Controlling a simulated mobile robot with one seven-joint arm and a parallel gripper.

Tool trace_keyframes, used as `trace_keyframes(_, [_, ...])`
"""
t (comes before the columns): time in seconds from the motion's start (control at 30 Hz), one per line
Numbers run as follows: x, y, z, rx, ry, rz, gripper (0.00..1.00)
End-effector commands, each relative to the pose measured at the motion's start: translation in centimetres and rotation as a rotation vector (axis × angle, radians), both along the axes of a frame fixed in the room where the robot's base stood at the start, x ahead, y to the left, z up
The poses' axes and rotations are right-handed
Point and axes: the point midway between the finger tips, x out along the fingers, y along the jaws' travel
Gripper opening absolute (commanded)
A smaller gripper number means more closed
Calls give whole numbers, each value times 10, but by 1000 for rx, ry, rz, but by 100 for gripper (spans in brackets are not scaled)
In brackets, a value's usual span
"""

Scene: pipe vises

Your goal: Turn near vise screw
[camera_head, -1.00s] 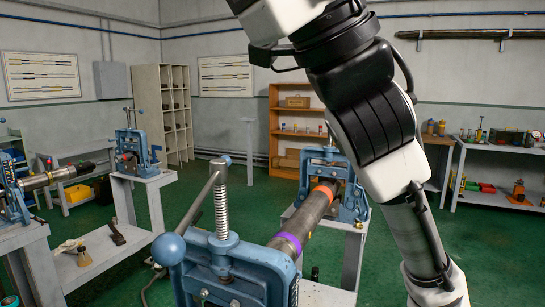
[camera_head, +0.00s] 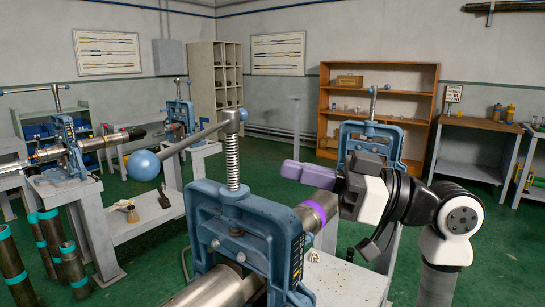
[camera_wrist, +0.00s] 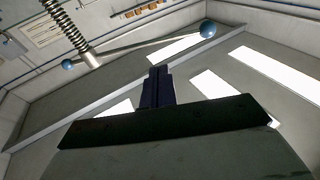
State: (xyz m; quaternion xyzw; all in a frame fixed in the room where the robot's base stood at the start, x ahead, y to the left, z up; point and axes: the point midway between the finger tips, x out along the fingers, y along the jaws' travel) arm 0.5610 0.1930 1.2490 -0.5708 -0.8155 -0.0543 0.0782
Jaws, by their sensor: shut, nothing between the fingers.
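The near vise (camera_head: 212,205) is a blue frame at the lower centre of the head view. Its upright threaded screw (camera_head: 232,165) rises from the top and carries a slanted grey handle bar (camera_head: 190,139). A blue ball (camera_head: 143,165) caps the bar's left end. In the wrist view the screw (camera_wrist: 66,22) is at upper left, and the bar (camera_wrist: 140,44) crosses above the fingers with a ball at each end. My gripper (camera_head: 290,170) has purple fingers pointing left, to the right of the screw and apart from it. The fingers (camera_wrist: 158,80) are shut and empty.
A pipe with a purple band (camera_head: 316,212) runs through the near vise, under my gripper. A second blue vise (camera_head: 394,137) stands behind my wrist. Other vises (camera_head: 72,145) hold pipe at left. Loose pipes (camera_head: 14,270) stand at lower left.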

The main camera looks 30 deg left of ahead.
Motion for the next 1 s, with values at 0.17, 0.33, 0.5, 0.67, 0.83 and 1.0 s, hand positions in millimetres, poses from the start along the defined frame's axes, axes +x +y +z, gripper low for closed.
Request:
trace_keyframes(0.17, [-11, 30, 11, 0, 0, 1, 0])
trace_keyframes(0.33, [-24, 65, 18, 1, 0, 1, 0])
trace_keyframes(0.5, [-34, 95, 24, 0, 2, -1, 0])
trace_keyframes(0.67, [-40, 112, 27, 1, 3, -2, 0])
trace_keyframes(0.83, [-43, 120, 26, 1, 3, -4, 0])
trace_keyframes(1.0, [-43, 121, 26, 1, 3, -4, 0])
